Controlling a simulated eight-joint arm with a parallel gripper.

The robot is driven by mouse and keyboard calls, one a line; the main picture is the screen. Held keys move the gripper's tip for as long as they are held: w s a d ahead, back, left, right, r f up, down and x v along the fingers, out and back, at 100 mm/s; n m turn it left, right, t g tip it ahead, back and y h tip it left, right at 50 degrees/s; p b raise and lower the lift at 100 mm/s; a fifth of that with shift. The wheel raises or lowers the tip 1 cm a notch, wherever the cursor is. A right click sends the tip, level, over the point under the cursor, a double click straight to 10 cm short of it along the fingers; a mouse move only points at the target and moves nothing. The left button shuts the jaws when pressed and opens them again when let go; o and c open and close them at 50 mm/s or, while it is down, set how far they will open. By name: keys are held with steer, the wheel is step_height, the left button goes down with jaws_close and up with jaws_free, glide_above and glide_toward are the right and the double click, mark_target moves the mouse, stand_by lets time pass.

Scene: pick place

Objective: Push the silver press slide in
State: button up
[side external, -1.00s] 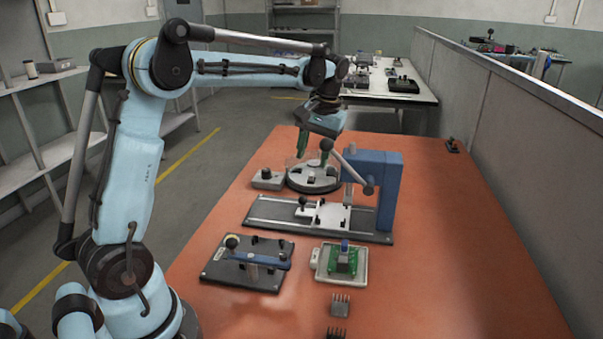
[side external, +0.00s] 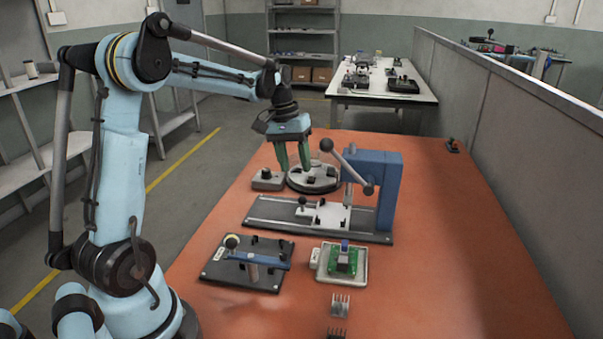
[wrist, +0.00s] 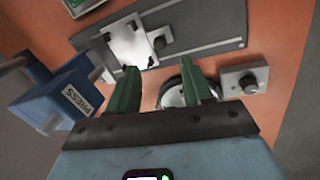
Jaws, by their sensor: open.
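The silver press slide (side external: 325,214) is a bright plate with a black knob (side external: 302,200), sitting on a long grey rail base (side external: 268,212) to the left of the blue press (side external: 388,180). In the wrist view the slide (wrist: 130,45) shows beyond my fingers, with its knob (wrist: 159,43) and the blue press block (wrist: 62,98) marked PRESS. My gripper (side external: 293,168) has green fingers pointing down, above and behind the rail, near the round dial plate. In the wrist view the fingers (wrist: 160,85) are apart, with nothing between them. My gripper is apart from the slide.
A round dial plate (side external: 312,187) and a grey box with a knob (side external: 268,182) lie behind the rail. The press lever (side external: 345,163) slants above the slide. A black clamp fixture (side external: 240,272) and a tray with a green board (side external: 341,262) are in front.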

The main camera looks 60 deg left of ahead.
steer(key=f, duration=0.3)
steer(key=d+f, duration=0.1)
steer(key=f, duration=0.2)
steer(key=w+f, duration=0.1)
steer(key=f, duration=0.2)
steer(key=shift+d, duration=0.2)
steer(key=shift+r, duration=0.1)
jaws_close()
